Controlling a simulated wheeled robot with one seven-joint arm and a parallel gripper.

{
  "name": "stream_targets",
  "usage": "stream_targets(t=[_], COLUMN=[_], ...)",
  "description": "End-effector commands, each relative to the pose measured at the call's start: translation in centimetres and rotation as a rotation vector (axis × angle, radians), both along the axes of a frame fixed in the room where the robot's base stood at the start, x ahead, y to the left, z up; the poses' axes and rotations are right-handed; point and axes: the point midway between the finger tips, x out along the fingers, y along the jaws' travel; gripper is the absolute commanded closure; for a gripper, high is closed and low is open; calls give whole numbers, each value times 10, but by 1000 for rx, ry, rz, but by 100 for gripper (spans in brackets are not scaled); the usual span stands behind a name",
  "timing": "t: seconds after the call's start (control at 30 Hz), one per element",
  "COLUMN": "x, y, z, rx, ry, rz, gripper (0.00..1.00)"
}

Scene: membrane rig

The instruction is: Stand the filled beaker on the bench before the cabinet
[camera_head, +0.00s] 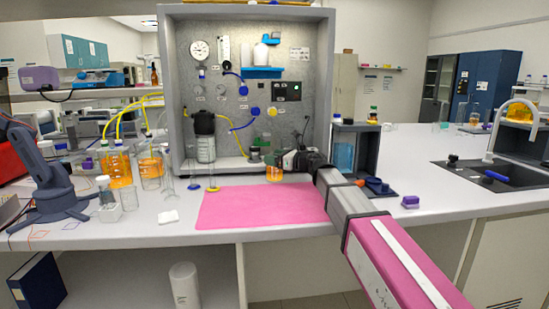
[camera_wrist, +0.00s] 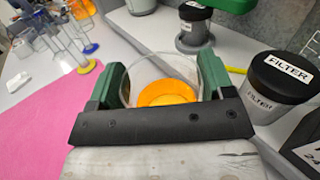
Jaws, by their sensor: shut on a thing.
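The filled beaker (camera_wrist: 165,85) is clear glass with orange liquid in it. My gripper (camera_wrist: 163,78) is shut on it, with one green finger on each side of the glass. In the head view the beaker (camera_head: 274,173) shows just left of my gripper (camera_head: 284,163), at the cabinet's front and by the back right of the pink mat. It looks upright. I cannot tell whether its base touches the bench. The grey cabinet (camera_head: 168,100) stands open at the back of the bench (camera_head: 160,240), with gauges, valves and a dark-topped clear vessel inside.
A black-lidded FILTER jar (camera_wrist: 280,82) and a grey lidded pot (camera_wrist: 193,28) stand close to the beaker. A dark stand (camera_head: 365,150) is right of my arm.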

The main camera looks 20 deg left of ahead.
Motion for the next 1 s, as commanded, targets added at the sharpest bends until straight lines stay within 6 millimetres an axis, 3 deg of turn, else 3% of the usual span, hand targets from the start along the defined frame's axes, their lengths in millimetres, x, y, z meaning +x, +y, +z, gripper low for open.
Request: stream_targets(t=[0.33, 0.37, 0.4, 0.43, 0.77, 1.0], x=[0, 0, 0, 0, 0, 0], y=[0, 0, 0, 0, 0, 0], z=[-6, -6, -6, -6, 0, 33], rx=[1, 1, 1, 1, 0, 1], ry=[0, 0, 0, 0, -1, -3], rz=[0, 0, 0, 0, 0, 0], gripper=[74, 19, 6, 0, 0, 0])
